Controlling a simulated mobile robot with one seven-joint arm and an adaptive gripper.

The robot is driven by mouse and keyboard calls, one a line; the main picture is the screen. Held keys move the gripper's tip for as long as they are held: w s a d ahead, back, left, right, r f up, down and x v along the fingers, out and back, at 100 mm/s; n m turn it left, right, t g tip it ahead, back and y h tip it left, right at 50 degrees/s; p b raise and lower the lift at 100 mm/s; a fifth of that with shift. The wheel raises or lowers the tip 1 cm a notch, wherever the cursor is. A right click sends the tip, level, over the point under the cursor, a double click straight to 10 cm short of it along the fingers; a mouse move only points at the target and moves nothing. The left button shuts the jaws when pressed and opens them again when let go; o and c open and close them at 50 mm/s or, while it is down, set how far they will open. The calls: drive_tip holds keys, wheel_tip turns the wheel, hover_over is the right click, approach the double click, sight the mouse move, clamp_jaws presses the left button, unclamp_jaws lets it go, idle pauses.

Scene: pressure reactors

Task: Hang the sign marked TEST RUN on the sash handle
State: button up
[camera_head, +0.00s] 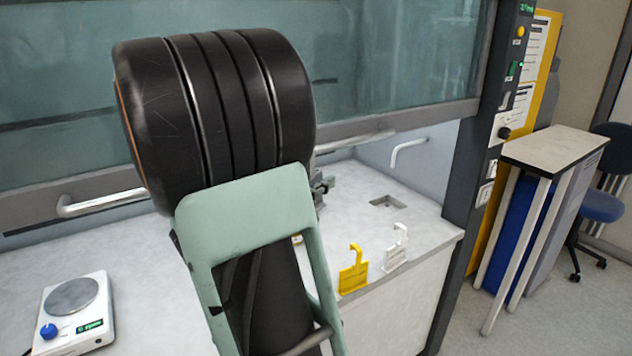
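A yellow sign with a hook on top (354,272) stands upright near the front edge of the hood's worktop. A white sign with a similar hook (396,252) stands just right of and behind it. I cannot read any marking on either, so I cannot tell which is TEST RUN. The pale sash handle (105,203) runs along the lower edge of the raised glass sash; its middle is hidden behind my arm, and its right part shows beyond. Both signs are apart from the handle. My arm's large dark link fills the centre; I cannot make out my gripper.
A hotplate stirrer with a blue knob (73,312) stands at the worktop's left. Grey hardware (321,187) is partly hidden behind my arm. The hood's dark right post (486,150) bounds the worktop. A side table (556,150) and blue chair (601,205) stand further right.

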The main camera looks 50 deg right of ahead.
drive_tip(key=shift+a, duration=0.1)
drive_tip(key=a, duration=1.1)
drive_tip(key=shift+s+a, duration=0.15)
drive_tip(key=shift+a, duration=0.25)
